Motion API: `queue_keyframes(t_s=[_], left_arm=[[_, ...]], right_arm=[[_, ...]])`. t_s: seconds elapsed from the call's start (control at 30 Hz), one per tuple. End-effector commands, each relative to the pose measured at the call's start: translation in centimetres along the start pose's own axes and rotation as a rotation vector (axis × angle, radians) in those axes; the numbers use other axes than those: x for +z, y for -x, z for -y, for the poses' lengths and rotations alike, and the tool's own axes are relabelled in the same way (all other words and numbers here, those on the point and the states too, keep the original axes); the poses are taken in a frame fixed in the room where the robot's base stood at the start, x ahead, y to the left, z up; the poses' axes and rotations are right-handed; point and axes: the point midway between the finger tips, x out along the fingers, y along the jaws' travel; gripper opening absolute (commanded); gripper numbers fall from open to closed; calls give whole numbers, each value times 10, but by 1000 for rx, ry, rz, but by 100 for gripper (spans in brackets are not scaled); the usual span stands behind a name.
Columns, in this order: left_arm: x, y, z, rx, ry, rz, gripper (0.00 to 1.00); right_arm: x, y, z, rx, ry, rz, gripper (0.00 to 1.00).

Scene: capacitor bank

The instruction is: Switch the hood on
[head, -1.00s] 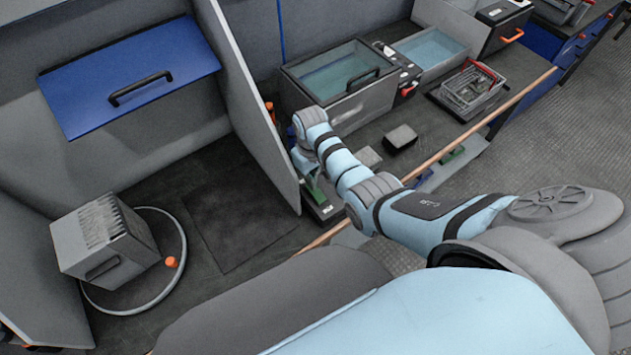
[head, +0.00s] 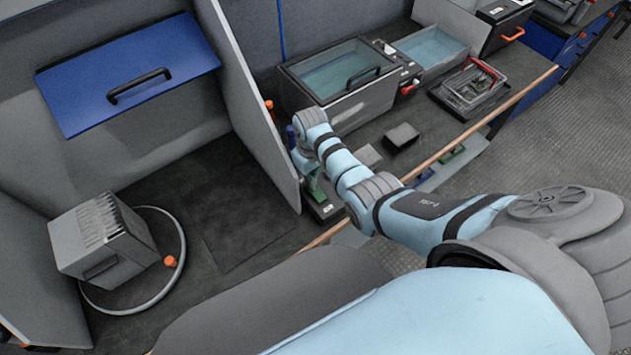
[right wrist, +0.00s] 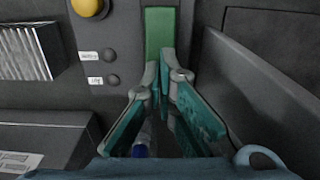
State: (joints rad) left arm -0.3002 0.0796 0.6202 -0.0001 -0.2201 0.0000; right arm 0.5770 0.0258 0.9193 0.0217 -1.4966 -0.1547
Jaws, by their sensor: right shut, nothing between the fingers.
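The hood appears to be the grey enclosure at the left of the head view, with a raised blue front panel (head: 130,75) that has a black handle. In the right wrist view, a green upright rectangular part (right wrist: 160,34), possibly a switch, sits on a dark face straight ahead of the fingertips. My right gripper (right wrist: 165,78) is shut and empty, with its tips just below the green part; I cannot tell whether they touch. In the head view my right gripper (head: 316,188) is low beside the grey partition, partly hidden by its own wrist. My left gripper is not in view.
The tall grey partition (head: 245,100) stands just left of my right wrist. A water bath (head: 335,75) and a wire basket (head: 473,84) lie beyond. A finned grey box (head: 100,240) stands inside the enclosure. A yellow knob (right wrist: 90,6) is left of the green part.

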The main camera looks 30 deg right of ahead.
Motion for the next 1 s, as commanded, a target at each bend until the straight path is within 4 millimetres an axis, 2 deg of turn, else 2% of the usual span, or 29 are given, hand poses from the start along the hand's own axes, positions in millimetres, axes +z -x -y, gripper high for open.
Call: queue_keyframes(t_s=[1.0], left_arm=[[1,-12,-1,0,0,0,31]], right_arm=[[0,-15,0,0,0,0,0]])
